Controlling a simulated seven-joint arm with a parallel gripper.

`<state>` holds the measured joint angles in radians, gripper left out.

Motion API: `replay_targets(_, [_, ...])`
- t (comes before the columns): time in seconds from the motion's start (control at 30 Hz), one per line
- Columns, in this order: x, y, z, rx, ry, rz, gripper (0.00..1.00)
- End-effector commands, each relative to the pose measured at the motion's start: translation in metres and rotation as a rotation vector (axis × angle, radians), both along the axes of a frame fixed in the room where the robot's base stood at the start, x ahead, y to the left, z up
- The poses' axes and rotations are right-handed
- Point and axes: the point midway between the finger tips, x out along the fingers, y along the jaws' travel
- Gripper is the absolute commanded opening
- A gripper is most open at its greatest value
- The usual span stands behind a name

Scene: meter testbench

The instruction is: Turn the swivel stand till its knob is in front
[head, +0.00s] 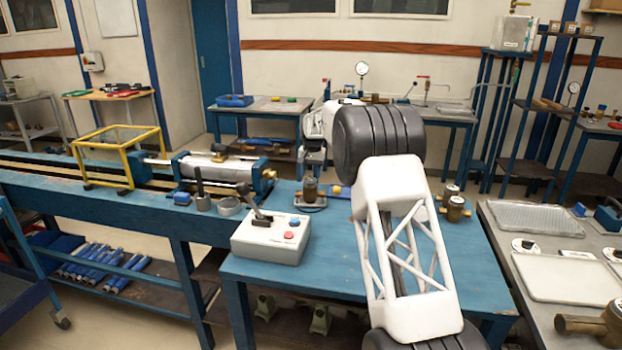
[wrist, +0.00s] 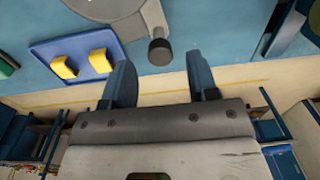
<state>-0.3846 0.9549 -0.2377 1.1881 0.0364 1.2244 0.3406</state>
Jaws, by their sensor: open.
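In the wrist view, the grey round swivel stand (wrist: 95,8) is cut off by the top edge. A short grey arm runs from it to a dark knob (wrist: 160,54) at lower right. My gripper (wrist: 161,62) is open, with its two blue fingers apart. The knob shows between the fingertip lines, with no visible contact. In the head view, the stand (head: 318,206) carries a brass meter (head: 310,188) on the blue table. My gripper (head: 313,160) hangs above the table's far edge behind it. I cannot make out the knob there.
A blue tray (wrist: 50,47) with two yellow blocks (wrist: 64,67) lies close to the stand. A control box (head: 270,238) with a lever stands at the front left of the blue table. Brass fittings (head: 454,207) stand right of my arm. Pale floor shows past the table edge.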

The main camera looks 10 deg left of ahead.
Motion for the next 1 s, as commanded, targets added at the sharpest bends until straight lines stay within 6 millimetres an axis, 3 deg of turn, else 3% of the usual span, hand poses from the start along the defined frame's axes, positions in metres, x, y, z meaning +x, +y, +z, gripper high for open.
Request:
replay_targets(0.23, [0.0, 0.001, -0.022, 0.0, 0.001, 0.0, 0.54])
replay_targets(0.63, [0.0, 0.001, -0.025, 0.0, 0.0, 0.0, 0.52])
replay_targets(0.9, [0.0, 0.001, -0.025, 0.0, 0.0, 0.0, 0.11])
replay_targets(1.0, [0.0, 0.001, -0.025, 0.0, 0.0, 0.0, 0.0])
